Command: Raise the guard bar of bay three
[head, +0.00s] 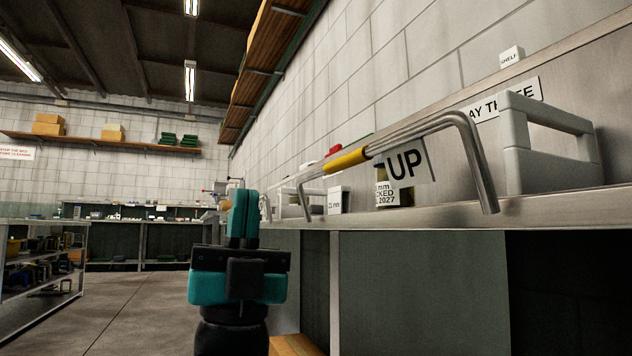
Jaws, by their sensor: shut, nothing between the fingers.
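The guard bar (417,128) is a bent metal tube with a yellow grip (346,160) on its middle. Its ends come down at the front edge of the metal bench, and its cross part stands above the bench top. A plate reading "UP" (406,165) shows just behind the bar. A label reading "AY TH..EE" (480,112), partly hidden by the bar and a grey frame, is on the back panel. My gripper (243,214), teal and black, points up to the left of the bar. It is shut and empty, apart from the bar.
The metal bench edge (400,216) runs along the right. A grey block-like frame (549,152) stands on it behind the bar. A small white labelled box (335,200) sits further along. Open concrete floor (135,310) lies to the left, with a shelf rack (40,275) beyond.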

